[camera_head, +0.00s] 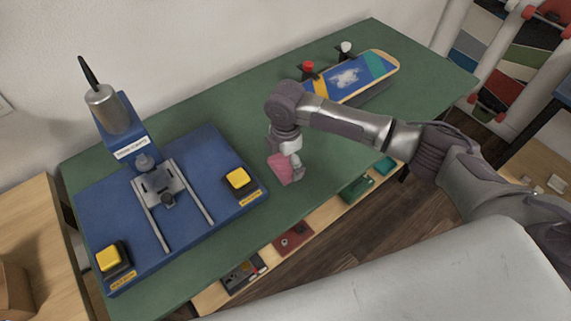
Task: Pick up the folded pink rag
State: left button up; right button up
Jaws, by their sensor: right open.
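The folded pink rag (281,170) lies on the green workbench top, right of the blue press and near the bench's front edge. My right gripper (287,172) points down at the rag from above. Its fingers are open and partly overlap the rag in the head view. The gripper and wrist hide part of the rag. I cannot tell whether the fingers touch it. My left gripper is not in view.
The blue press (160,200) with two yellow buttons stands on the left. A lower shelf (320,226) holds tools.

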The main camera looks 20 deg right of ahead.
jog(key=shift+f, duration=0.2)
jog(key=c, duration=0.6)
jog(key=shift+r, duration=0.1)
jog(key=shift+r, duration=0.5)
jog(key=r, duration=0.1)
jog(key=d+r, duration=0.1)
jog(key=r, duration=0.1)
jog(key=shift+s+r, duration=0.15)
jog(key=shift+r, duration=0.1)
jog(key=s+d+r, duration=0.5)
jog(key=d+r, duration=0.1)
jog(key=d, duration=0.3)
jog(key=shift+s+r, duration=0.2)
jog(key=shift+s, duration=0.05)
